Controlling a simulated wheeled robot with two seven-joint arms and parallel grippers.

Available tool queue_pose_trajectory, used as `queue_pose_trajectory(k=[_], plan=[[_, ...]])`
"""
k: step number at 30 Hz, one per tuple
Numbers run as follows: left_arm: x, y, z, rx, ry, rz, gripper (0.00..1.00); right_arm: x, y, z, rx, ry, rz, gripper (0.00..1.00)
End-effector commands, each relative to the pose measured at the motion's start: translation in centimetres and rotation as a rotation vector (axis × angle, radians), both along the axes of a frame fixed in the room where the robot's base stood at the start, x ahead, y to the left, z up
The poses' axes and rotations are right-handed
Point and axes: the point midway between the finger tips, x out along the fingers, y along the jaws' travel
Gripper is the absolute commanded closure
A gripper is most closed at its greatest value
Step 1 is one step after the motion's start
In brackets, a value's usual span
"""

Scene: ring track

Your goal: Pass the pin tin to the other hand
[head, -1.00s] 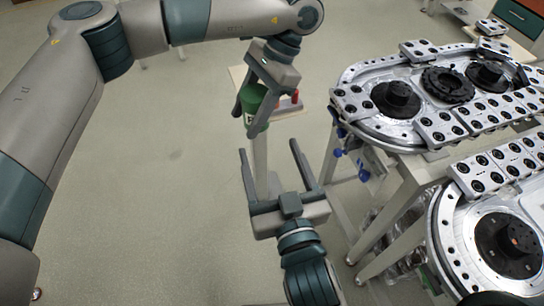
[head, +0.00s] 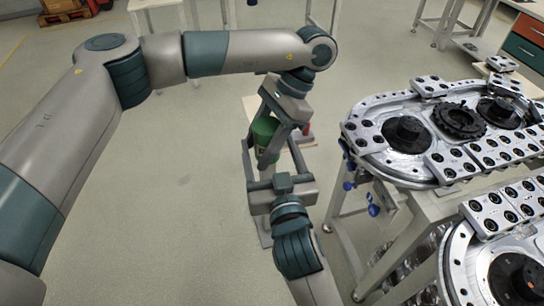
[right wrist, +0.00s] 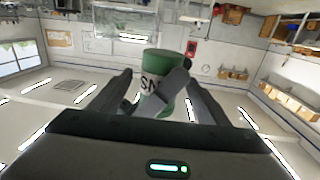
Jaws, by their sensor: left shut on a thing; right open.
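The pin tin is a green can with dark lettering (head: 264,127). My left gripper (head: 263,147), on the arm coming in from the left and reaching down, is shut on it and holds it in the air. My right gripper (head: 270,141) points up from below, open, with its fingers on either side of the tin. In the right wrist view the tin (right wrist: 163,62) is between the open fingers of my right gripper (right wrist: 159,76), and a finger of my left gripper crosses in front of it. I cannot tell whether the right fingers touch the tin.
A ring track (head: 385,165) on a pale stand is at the right, with a second track section (head: 455,265) in front of it. A small red object (head: 306,130) is behind the grippers by a pale low surface. The floor at the left is clear.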

Motion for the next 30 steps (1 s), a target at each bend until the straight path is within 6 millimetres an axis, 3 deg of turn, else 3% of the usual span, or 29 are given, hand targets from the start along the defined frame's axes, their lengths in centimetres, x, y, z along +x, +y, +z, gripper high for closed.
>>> queue_pose_trajectory(k=[11, 17, 18, 19, 21, 30], plan=[[0.00, -0.01, 0.02, 0.000, 0.000, 0.000, 0.77, 0.35, 0.06, 0.05, 0.000, -0.001, 0.000, 0.30], [0.00, 0.00, 0.02, 0.000, 0.000, 0.000, 0.77, 0.33, 0.05, 0.05, 0.000, -0.001, 0.000, 0.78], [0.00, 0.00, 0.02, 0.000, 0.000, 0.000, 0.77, 0.33, 0.05, 0.05, 0.000, -0.001, 0.000, 0.78], [0.00, -0.01, 0.03, 0.000, 0.000, 0.000, 0.45, 0.33, 0.05, 0.09, 0.001, -0.002, 0.000, 0.78], [0.00, -0.01, 0.03, 0.000, 0.000, 0.000, 0.30, 0.32, 0.06, 0.09, 0.000, -0.002, 0.000, 0.78], [0.02, -0.01, 0.06, 0.000, 0.000, 0.000, 0.30, 0.31, 0.06, 0.09, 0.000, -0.002, 0.000, 0.78]])
